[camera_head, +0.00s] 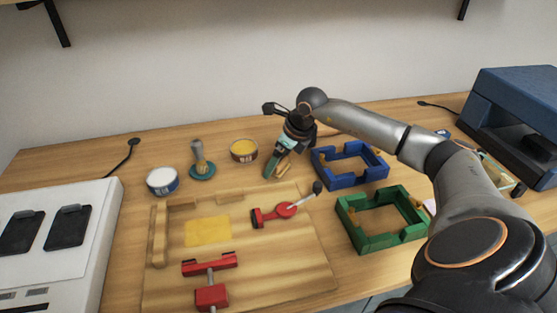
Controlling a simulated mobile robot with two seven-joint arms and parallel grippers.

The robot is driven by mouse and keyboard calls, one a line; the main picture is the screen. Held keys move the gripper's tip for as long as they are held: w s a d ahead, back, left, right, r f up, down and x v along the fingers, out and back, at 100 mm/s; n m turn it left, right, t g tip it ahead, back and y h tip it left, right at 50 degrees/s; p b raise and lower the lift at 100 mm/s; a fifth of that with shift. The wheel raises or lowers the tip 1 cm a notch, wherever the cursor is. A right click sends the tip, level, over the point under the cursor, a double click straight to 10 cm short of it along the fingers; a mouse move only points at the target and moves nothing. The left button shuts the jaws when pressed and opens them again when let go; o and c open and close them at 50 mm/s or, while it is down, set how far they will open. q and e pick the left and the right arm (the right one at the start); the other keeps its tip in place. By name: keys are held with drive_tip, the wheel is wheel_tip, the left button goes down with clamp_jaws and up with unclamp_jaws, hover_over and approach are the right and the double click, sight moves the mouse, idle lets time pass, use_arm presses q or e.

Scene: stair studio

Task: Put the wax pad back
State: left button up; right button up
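My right gripper (272,173) comes in from the right and points down behind the wooden board (300,265), between the yellow tin and the blue frame. Its fingers are small and dark here, and I cannot tell whether they are open or shut. A small tan piece (283,190) lies just below the fingertips; I cannot tell whether it is the wax pad or whether they touch it. A tin with yellow contents (244,150) stands left of the gripper. A flat yellow square (208,231) lies on the board. My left gripper is not in view.
Red clamps (211,297) and (285,210) sit on the board. A blue-white tin (162,181) and a stamp-like tool (201,165) stand behind it. Blue (348,165) and green (384,240) frames lie to the right. A white device (60,250) stands left, a blue machine (515,120) far right.

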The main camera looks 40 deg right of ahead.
drive_tip(key=shift+r, duration=0.1)
drive_tip(key=shift+r, duration=0.25)
drive_tip(key=v, duration=1.1)
drive_tip(key=shift+r, duration=0.35)
drive_tip(key=shift+s+d, duration=0.1)
drive_tip(key=shift+s, duration=0.05)
